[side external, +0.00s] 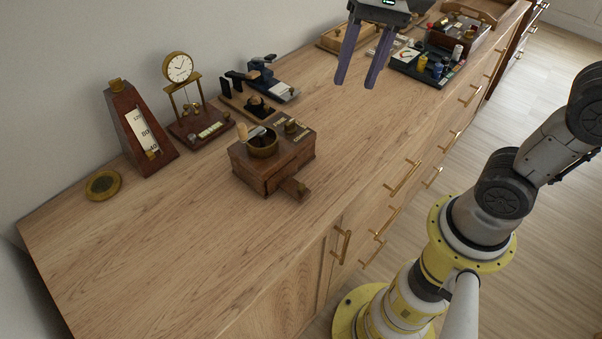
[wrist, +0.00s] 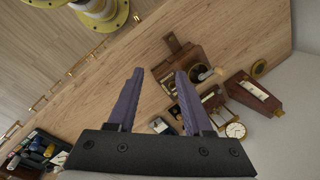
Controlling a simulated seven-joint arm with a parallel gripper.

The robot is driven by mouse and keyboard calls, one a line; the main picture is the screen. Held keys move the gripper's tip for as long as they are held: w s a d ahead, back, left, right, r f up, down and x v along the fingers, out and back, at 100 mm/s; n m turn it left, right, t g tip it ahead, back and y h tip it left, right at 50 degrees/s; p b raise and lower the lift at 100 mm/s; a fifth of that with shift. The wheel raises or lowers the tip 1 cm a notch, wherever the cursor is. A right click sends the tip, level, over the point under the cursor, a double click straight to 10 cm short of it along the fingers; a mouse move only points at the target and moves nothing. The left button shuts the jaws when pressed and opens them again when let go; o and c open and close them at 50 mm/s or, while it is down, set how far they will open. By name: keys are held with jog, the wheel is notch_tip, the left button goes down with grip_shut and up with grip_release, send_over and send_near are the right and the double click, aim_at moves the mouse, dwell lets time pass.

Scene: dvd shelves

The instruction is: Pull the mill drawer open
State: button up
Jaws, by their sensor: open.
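The mill (side external: 258,166) is a dark wooden box with a brass bowl on top, standing on the wooden counter. Its small drawer (side external: 292,187) sticks out from the front side, with a small knob at its end. In the wrist view the mill (wrist: 181,57) lies beyond my fingertips, partly covered by the right finger, and the drawer (wrist: 172,41) juts out at its upper left. My gripper (side external: 355,84) is open and empty, with two purple fingers pointing down. It is above the counter, up and to the right of the mill in the side view, touching nothing.
A metronome (side external: 138,132), a brass disc (side external: 103,184), a small clock (side external: 180,68) and a dark stapler-like device (side external: 270,80) stand along the wall side. A black tray (side external: 428,68) with small bottles is at upper right. The counter in front of the mill is clear.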

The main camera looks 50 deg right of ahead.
jog(key=w+a+f+m+g, duration=0.1)
jog(key=w+a+f+g, duration=0.2)
jog(key=w+f, duration=0.3)
jog(key=g, duration=0.1)
send_near(301, 185)
jog(key=shift+y, duration=0.3)
jog(key=x, duration=0.8)
jog(key=shift+d, duration=0.3)
grip_shut()
dwell(0.6)
